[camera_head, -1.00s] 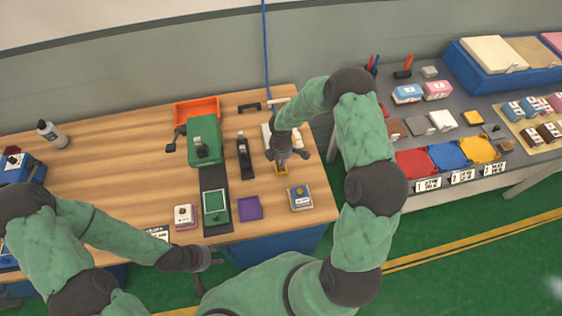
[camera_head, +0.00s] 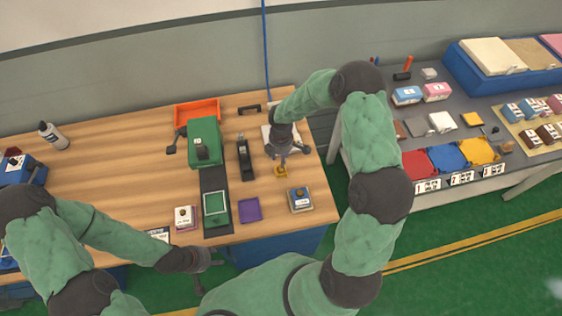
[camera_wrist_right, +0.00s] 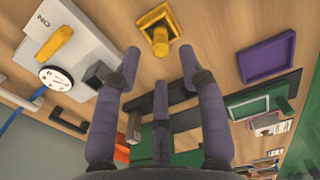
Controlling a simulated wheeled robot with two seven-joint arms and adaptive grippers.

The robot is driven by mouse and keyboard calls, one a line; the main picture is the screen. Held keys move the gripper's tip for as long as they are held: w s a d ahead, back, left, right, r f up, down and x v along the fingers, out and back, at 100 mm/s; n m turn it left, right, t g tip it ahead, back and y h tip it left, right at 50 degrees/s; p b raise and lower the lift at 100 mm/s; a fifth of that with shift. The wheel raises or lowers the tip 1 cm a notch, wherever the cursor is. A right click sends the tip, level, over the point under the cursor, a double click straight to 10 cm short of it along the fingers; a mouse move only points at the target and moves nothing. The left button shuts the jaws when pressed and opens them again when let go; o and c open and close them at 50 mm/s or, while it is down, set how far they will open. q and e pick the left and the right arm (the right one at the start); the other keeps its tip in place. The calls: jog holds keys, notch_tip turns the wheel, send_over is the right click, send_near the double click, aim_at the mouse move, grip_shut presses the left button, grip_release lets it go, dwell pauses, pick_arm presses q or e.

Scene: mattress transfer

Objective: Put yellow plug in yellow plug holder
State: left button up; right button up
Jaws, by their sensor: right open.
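A square yellow holder (camera_wrist_right: 148,17) lies on the wooden table, with a short yellow peg-like piece (camera_wrist_right: 160,42) standing in its middle; it looks like the yellow plug. In the head view they show as one small yellow spot (camera_head: 281,171). A second yellow cylinder (camera_wrist_right: 53,45) sits on a white board marked ON. My right gripper (camera_wrist_right: 160,62) is open and empty, its fingers spread just short of the yellow holder; it also shows in the head view (camera_head: 287,152). My left gripper (camera_head: 206,272) is low at the table's front edge, fingers apart and empty.
A purple tray (camera_head: 250,209), a blue-grey box (camera_head: 300,199) and a black tool (camera_head: 244,160) lie around the holder. A green machine (camera_head: 205,142) and an orange bin (camera_head: 197,111) stand to the left. The table's left middle is clear.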

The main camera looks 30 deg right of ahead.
notch_tip(320, 180, up, 8)
jog(key=shift+f, duration=0.25)
